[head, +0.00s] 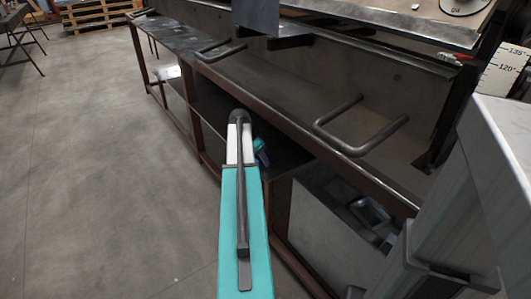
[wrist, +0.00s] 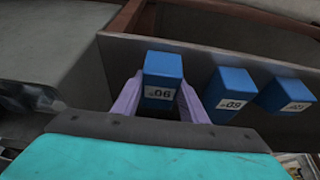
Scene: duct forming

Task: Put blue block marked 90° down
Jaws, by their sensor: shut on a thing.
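A blue block with a white label (wrist: 162,70) sits between the two pale purple fingers of my gripper (wrist: 158,100) in the wrist view. Its label appears upside down and reads as 90°. The fingers are shut on its sides. Its lower end is hidden behind my wrist housing, so I cannot tell whether it touches anything below. In the head view, my arm hides most of the gripper, and a small blue patch (head: 261,153) shows beside the arm at the bench's lower shelf.
Two more blue blocks, one labelled 60° upside down (wrist: 231,92) and one farther right (wrist: 285,96), stand right of the held block. A grey panel (wrist: 210,60) is behind them. The metal bench (head: 270,95) has protruding handles (head: 360,125).

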